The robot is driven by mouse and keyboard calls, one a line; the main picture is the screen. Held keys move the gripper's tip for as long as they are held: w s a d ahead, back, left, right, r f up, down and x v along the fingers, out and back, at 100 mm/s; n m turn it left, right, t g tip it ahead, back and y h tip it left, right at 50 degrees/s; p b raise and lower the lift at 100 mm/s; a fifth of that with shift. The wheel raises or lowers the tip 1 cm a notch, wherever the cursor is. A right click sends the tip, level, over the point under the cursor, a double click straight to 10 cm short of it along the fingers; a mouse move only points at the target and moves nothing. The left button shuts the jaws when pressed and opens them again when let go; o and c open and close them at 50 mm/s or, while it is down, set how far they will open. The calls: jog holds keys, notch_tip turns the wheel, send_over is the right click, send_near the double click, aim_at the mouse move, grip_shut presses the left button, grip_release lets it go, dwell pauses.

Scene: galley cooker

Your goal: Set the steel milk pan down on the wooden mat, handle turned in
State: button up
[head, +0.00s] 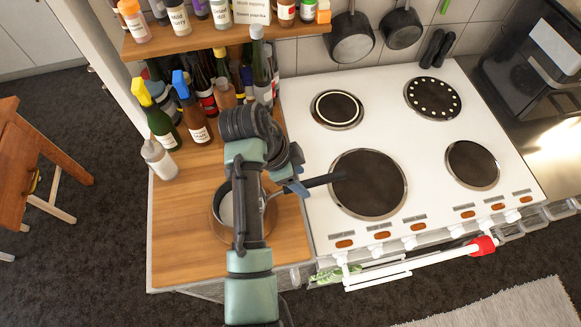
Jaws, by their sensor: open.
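The steel milk pan (227,207) stands upright on the wooden counter at the left of the cooker, partly hidden under my arm. Its dark handle (322,181) points right, across the counter edge and over the front left hotplate. My gripper (294,187) is open by the base of the handle, at the counter's right edge. My arm hides its jaws in part, so I cannot tell whether they touch the handle.
Bottles (195,115) crowd the counter's back, below a spice shelf (215,38). The white cooker (320,235) has several dark hotplates, and a red item (483,246) sits on its front rail. Dark pans (352,38) hang on the wall. The counter's front left is clear.

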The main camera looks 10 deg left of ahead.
jog(key=v, duration=0.6)
jog(key=shift+a+r+b, duration=0.15)
jog(key=shift+b, duration=0.2)
jog(key=w+d+r+n+t+y, duration=0.1)
jog(key=w+r+n+t, duration=0.2)
jog(key=w+r+t, duration=0.55)
jog(key=w+d+r+n+t+y, duration=0.1)
jog(key=w+r+n+t, duration=0.15)
jog(key=r, duration=0.75)
jog(key=w+d+r+n+t+y, duration=0.1)
jog(key=r+n+t, duration=0.15)
jog(key=r, duration=0.75)
jog(key=s+r+n+t, duration=0.2)
jog(key=s+r+t, duration=0.2)
jog(key=r, duration=0.5)
jog(key=s+d+r+n+t, duration=0.1)
jog(key=s+r+t, duration=0.3)
jog(key=s+r, duration=0.4)
jog(key=s+r+n+t+y, duration=0.1)
jog(key=s+r+n+t, duration=0.2)
jog(key=s+r, duration=0.3)
notch_tip(320, 180, up, 4)
jog(key=shift+d+r+t, duration=0.1)
jog(key=shift+d+t, duration=0.15)
jog(key=shift+t, duration=0.5)
notch_tip(320, 180, down, 3)
jog(key=b, duration=0.3)
